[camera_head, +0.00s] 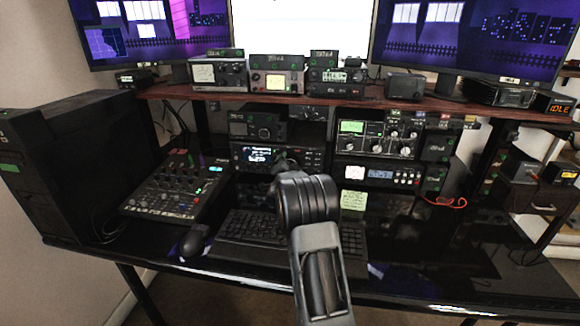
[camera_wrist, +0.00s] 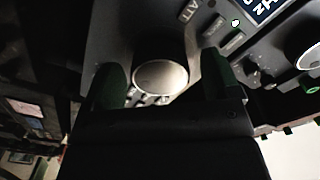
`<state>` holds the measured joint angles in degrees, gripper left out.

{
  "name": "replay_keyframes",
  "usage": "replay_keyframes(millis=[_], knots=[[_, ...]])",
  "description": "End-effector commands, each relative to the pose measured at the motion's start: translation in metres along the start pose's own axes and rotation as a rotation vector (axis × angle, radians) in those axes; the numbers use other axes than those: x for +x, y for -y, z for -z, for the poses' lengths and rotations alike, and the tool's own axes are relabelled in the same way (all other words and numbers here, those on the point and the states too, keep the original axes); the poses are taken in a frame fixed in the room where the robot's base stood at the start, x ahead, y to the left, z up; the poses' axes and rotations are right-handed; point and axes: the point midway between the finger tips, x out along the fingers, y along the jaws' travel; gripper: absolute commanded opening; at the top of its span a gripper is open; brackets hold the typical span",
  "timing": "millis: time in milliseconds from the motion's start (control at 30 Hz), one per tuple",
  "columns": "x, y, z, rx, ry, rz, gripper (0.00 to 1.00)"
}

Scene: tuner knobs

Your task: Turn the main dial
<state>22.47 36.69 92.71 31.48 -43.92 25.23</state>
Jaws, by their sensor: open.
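The main dial (camera_wrist: 160,78) is a large round silver-grey knob on a dark radio face in the wrist view. My gripper (camera_wrist: 161,84) is open, with one dark finger on the left of the dial and one on the right. A gap shows between the knob and each finger; I cannot tell the depth between them. In the head view the radio (camera_head: 250,155) with a lit blue display stands under the shelf. My arm end (camera_head: 287,163) is in front of its right part and hides the dial there.
A keyboard (camera_head: 265,233), a mouse (camera_head: 194,241) and a mixer (camera_head: 177,186) lie on the glossy black desk. A stack of radio units (camera_head: 378,140) stands right of my arm. The shelf (camera_head: 400,101) runs above. The desk's right side is mostly clear.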

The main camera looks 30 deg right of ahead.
Motion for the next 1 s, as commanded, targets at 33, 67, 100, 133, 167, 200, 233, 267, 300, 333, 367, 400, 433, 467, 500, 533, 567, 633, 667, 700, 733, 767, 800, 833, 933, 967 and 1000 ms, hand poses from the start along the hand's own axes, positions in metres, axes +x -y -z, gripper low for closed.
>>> replay_keyframes(millis=[33, 67, 100, 133, 167, 200, 233, 267, 300, 333, 367, 400, 433, 467, 500, 533, 567, 633, 667, 700, 733, 767, 800, 833, 933, 967, 1000], knots=[[-0.0001, -0.0001, -0.0001, 0.000, 0.000, 0.000, 0.82], [-0.0001, -0.0001, -0.0001, 0.000, 0.000, 0.000, 0.82], [-0.0002, -0.0001, -0.0001, 0.000, 0.000, 0.000, 0.79], [-0.0002, -0.0001, -0.0001, 0.000, 0.000, 0.000, 0.76], [-0.0002, 0.0000, -0.0002, 0.000, 0.000, 0.000, 0.73], [-0.0002, 0.0000, -0.0002, 0.000, 0.000, 0.000, 0.69], [-0.0002, 0.0000, -0.0002, 0.000, 0.000, 0.000, 0.66], [-0.0003, 0.0000, -0.0002, 0.000, 0.000, 0.000, 0.63], [-0.0003, 0.0000, -0.0002, 0.000, 0.000, 0.000, 0.59], [-0.0003, 0.0000, -0.0002, 0.000, 0.000, 0.000, 0.56], [-0.0003, 0.0000, -0.0002, 0.000, 0.000, 0.000, 0.54], [-0.0003, 0.0000, -0.0002, 0.000, 0.000, 0.000, 0.50], [-0.0003, 0.0000, -0.0002, 0.000, 0.000, 0.000, 0.47], [-0.0003, 0.0000, -0.0002, 0.000, 0.000, 0.000, 0.44], [-0.0003, 0.0000, -0.0002, 0.000, 0.000, 0.000, 0.40], [-0.0003, 0.0001, -0.0002, 0.000, 0.000, 0.000, 0.37], [-0.0003, 0.0001, -0.0002, 0.000, 0.000, 0.000, 0.34], [-0.0003, 0.0000, -0.0002, 0.001, 0.000, 0.000, 0.33], [-0.0003, -0.0001, -0.0004, 0.002, 0.000, 0.000, 0.33], [-0.0003, -0.0004, -0.0006, 0.005, 0.000, 0.000, 0.33], [-0.0003, -0.0007, -0.0009, 0.010, 0.000, 0.000, 0.33], [-0.0003, -0.0010, -0.0012, 0.015, 0.000, 0.001, 0.33], [-0.0003, -0.0016, -0.0017, 0.025, -0.001, 0.001, 0.33], [-0.0003, -0.0020, -0.0021, 0.035, -0.001, 0.001, 0.33], [-0.0002, -0.0031, -0.0032, 0.084, -0.001, 0.002, 0.33], [-0.0001, -0.0034, -0.0033, 0.104, -0.002, 0.002, 0.33], [-0.0001, -0.0040, -0.0038, 0.132, -0.003, 0.002, 0.33]])
